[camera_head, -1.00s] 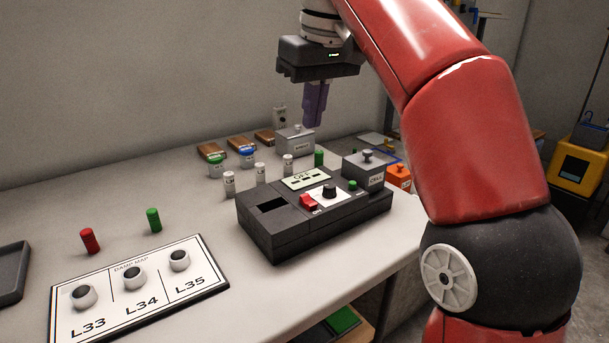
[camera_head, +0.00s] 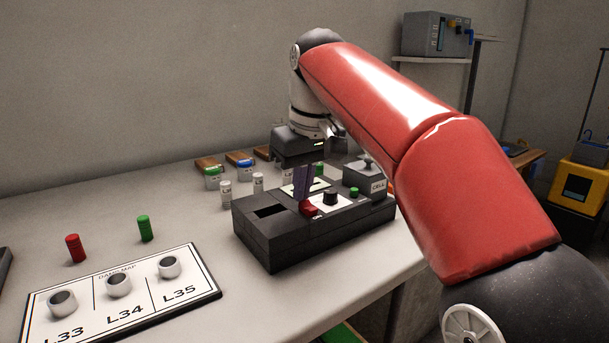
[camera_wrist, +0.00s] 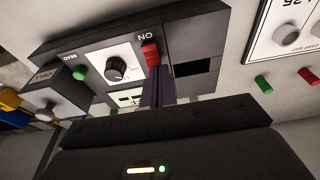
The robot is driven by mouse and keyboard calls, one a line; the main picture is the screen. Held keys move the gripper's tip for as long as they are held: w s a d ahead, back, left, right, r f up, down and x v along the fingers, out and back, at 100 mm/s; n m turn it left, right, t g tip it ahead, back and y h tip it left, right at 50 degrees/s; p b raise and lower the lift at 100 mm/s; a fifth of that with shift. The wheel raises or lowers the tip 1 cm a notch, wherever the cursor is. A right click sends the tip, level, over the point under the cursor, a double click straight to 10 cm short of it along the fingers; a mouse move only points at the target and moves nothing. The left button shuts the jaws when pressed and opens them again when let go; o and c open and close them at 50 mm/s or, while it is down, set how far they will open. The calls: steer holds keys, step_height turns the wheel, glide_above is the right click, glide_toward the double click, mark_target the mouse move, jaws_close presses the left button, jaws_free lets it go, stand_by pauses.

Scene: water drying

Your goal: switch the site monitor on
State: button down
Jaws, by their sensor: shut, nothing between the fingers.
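The site monitor (camera_head: 290,238) is a dark box on the table with a recessed slot, a black knob (camera_head: 330,198), a green button (camera_head: 354,192) and a small display. Its red rocker switch (camera_head: 309,210) has an ON label beside it and also shows in the wrist view (camera_wrist: 150,54). My gripper (camera_head: 302,206) is shut and empty, its purple fingers pointing down with the tips at the red switch. I cannot tell whether they press it. The display (camera_wrist: 127,98) is partly hidden by my fingers, and its reading is unclear.
A grey CELL box (camera_head: 365,180) stands at the monitor's back right. Several small white-bodied vials stand behind it. The damp map board (camera_head: 200,291) with L33, L34 and L35 lies at front left, with red (camera_head: 75,248) and green (camera_head: 145,228) cylinders behind it.

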steer(key=shift+a+f, duration=0.1)
stand_by(0.3)
steer(key=shift+w+a+f+p, duration=0.1)
steer(key=shift+w+f+p, duration=0.1)
steer(key=shift+f+p, duration=0.15)
steer(key=shift+s+d+r, duration=0.15)
steer(key=shift+s+d, duration=0.35)
steer(key=shift+s, duration=0.15)
steer(key=shift+r, duration=0.3)
steer(key=p+v, duration=0.5)
steer(key=v, duration=0.8)
steer(key=shift+r+p, duration=0.25)
steer(key=shift+p, duration=0.1)
